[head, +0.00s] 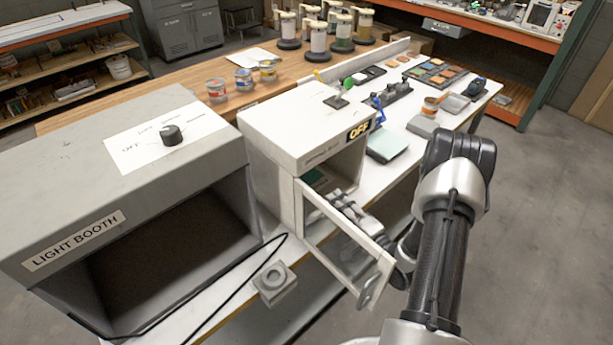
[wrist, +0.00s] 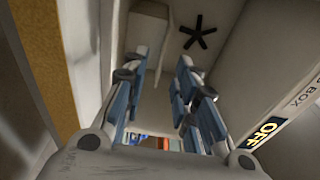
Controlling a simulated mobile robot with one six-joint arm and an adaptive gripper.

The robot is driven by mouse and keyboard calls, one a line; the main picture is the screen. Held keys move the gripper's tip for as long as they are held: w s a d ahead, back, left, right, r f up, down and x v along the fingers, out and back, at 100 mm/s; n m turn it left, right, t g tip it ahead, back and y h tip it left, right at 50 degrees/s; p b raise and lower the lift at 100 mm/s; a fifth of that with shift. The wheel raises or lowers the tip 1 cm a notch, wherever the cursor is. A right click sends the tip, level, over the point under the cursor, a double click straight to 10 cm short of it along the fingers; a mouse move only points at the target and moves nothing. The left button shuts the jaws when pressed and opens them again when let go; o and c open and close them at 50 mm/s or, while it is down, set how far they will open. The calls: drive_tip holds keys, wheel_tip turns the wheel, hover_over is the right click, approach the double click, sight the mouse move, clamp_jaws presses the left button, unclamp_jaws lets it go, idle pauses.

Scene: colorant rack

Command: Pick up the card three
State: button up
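I cannot make out a card marked three in either view. A dark green flat patch (head: 315,177) shows inside the white box (head: 290,125) marked OFF; I cannot tell whether it is a card. My gripper (head: 345,207) is at the box's open front, behind the frame of its open door (head: 345,240). In the wrist view my gripper (wrist: 166,68) has its blue-padded fingers apart with nothing held between them. The fingers point into a pale interior with a black star-shaped part (wrist: 198,33). Small red and blue patches (wrist: 165,143) show low between the fingers, too small to identify.
The open door stands close to my arm. A grey light booth (head: 130,180) is at left. Paint cans (head: 243,81), jars (head: 318,38), a colour tile tray (head: 438,72) and a pale green-topped block (head: 388,144) stand on the benches. The floor at right is clear.

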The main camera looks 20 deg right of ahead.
sight(322, 185)
drive_tip(key=x, duration=0.4)
drive_tip(key=b+x, duration=0.1)
drive_tip(key=x, duration=0.3)
drive_tip(key=shift+w+d+r, duration=0.1)
drive_tip(key=shift+d+r, duration=0.1)
drive_tip(key=shift+r, duration=0.05)
drive_tip(key=shift+c, duration=0.4)
clamp_jaws()
